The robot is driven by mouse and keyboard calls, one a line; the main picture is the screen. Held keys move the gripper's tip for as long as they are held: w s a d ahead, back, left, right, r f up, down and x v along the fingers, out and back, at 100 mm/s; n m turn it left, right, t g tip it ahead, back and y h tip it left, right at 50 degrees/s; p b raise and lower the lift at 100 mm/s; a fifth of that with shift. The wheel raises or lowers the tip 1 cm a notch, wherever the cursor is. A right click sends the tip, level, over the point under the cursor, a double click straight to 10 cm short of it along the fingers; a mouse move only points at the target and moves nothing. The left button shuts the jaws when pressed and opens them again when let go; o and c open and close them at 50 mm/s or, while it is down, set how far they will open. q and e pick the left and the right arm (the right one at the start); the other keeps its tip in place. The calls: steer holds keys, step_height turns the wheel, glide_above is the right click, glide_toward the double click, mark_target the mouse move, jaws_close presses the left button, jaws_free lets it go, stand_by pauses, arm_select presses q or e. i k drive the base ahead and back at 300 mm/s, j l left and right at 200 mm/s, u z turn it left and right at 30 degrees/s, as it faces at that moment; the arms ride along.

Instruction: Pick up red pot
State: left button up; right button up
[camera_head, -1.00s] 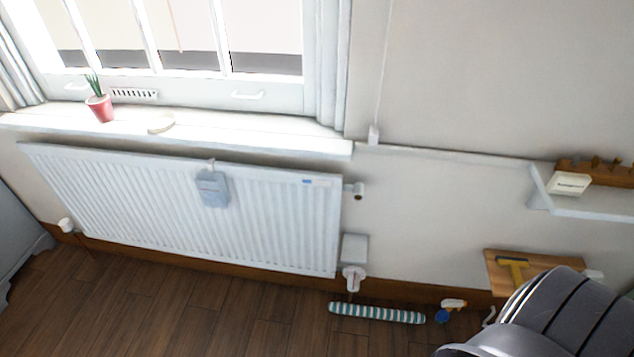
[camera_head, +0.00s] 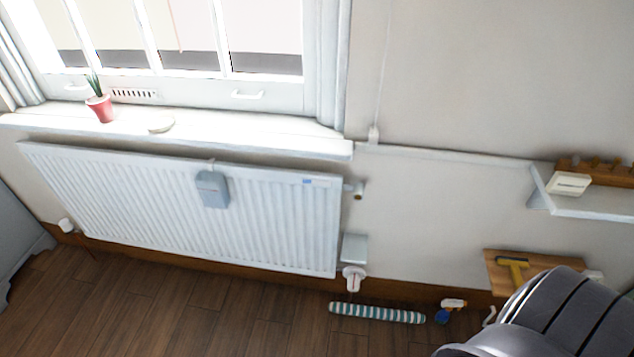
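The red pot (camera_head: 101,108) stands upright on the white window sill (camera_head: 235,131), near its left end. A green spiky plant (camera_head: 93,84) grows out of it. Nothing touches the pot except the sill. A dark grey rounded part of my own arm fills the lower right corner. Neither gripper shows in the head view.
A white radiator (camera_head: 270,215) with a grey box (camera_head: 212,189) hangs below. A striped draught roll (camera_head: 376,313), a spray bottle (camera_head: 452,304) and a wooden shelf (camera_head: 545,266) are at the lower right. The wooden floor (camera_head: 150,310) is clear at left.

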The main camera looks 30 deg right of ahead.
mark_target(100, 104)
steer(key=i+j+z, duration=0.35)
steer(key=i+j, duration=0.15)
steer(key=i+j+z, duration=0.35)
steer(key=i+j, duration=0.3)
steer(key=j, duration=0.1)
